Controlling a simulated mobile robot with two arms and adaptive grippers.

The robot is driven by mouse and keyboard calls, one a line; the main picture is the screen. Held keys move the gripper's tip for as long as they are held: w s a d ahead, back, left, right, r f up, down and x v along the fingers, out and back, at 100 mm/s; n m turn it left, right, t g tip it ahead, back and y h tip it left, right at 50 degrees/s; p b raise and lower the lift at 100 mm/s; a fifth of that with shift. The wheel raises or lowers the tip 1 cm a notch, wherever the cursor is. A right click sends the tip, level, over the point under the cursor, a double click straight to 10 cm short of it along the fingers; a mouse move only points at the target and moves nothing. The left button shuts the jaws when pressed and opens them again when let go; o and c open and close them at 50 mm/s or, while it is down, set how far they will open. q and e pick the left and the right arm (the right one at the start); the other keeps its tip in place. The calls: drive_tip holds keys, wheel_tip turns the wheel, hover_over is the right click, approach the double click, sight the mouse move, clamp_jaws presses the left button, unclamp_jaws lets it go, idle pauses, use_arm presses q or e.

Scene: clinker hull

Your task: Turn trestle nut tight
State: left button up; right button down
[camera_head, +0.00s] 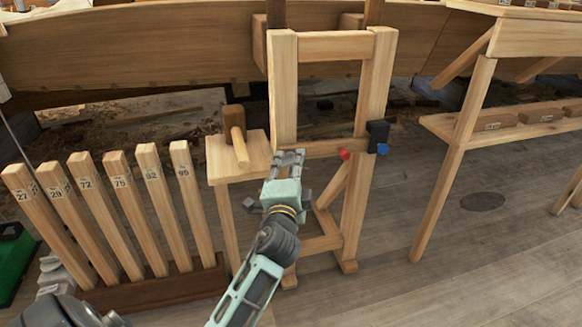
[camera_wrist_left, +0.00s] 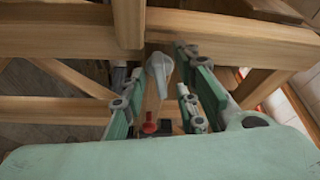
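The wooden trestle (camera_head: 382,75) stands upright beside the hull. My left gripper (camera_head: 289,156) is at the trestle's near left post, by the level of its crossbar. In the left wrist view its two fingers (camera_wrist_left: 158,66) are apart, with a pale grey piece (camera_wrist_left: 159,62) between them. This piece may be the trestle nut, but I cannot tell for sure, nor whether the fingers touch it. A red knob (camera_head: 345,154) is on the crossbar; a red piece shows in the left wrist view (camera_wrist_left: 149,124). My right gripper is not in view.
A black block (camera_head: 377,132) with a blue knob (camera_head: 382,149) sits on the right post. A small wooden stand (camera_head: 220,158) with a mallet (camera_head: 239,147) is left of the trestle. Numbered posts (camera_head: 120,195) stand further left.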

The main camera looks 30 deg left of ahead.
use_arm(q)
clamp_jaws()
drive_tip(key=shift+r, duration=0.15)
